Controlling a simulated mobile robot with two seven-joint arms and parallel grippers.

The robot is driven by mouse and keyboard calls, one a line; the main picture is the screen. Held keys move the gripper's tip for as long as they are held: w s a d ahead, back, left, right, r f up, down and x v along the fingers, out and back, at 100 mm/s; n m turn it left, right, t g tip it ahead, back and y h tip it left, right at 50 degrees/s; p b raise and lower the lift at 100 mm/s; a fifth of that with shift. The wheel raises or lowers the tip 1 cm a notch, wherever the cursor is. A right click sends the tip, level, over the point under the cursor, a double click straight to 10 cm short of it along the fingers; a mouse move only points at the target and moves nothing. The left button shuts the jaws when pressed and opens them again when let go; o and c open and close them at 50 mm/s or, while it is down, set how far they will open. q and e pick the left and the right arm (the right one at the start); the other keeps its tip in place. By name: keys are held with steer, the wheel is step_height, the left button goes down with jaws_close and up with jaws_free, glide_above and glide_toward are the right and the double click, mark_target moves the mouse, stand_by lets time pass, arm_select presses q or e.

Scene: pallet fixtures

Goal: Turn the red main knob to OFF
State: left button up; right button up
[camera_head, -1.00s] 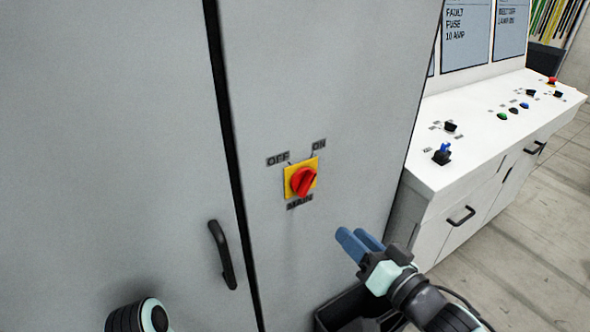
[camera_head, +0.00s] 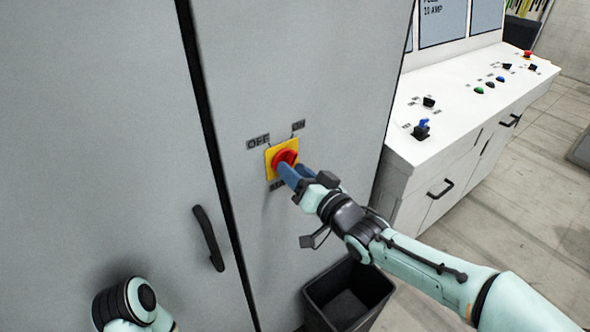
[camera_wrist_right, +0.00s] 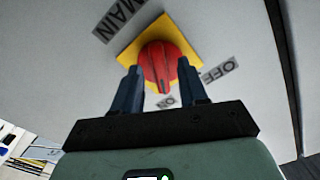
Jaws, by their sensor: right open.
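The red main knob (camera_head: 284,158) sits on a yellow plate (camera_head: 269,163) on the grey cabinet door, with the OFF label (camera_head: 258,142) at its upper left and the ON label (camera_head: 298,126) at its upper right. My right gripper (camera_head: 284,170) is at the knob, its blue fingers covering part of it. In the right wrist view the knob (camera_wrist_right: 159,66) shows between the two open fingertips (camera_wrist_right: 158,76); I cannot tell whether they touch it.
A black door handle (camera_head: 208,238) is on the cabinet left of the gap. A dark open bin (camera_head: 348,298) stands on the floor below my right arm. A white control desk (camera_head: 440,140) with buttons and switches stands to the right.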

steer(key=shift+w+a, duration=0.1)
steer(key=shift+w, duration=0.05)
steer(key=shift+c, duration=0.3)
jaws_close()
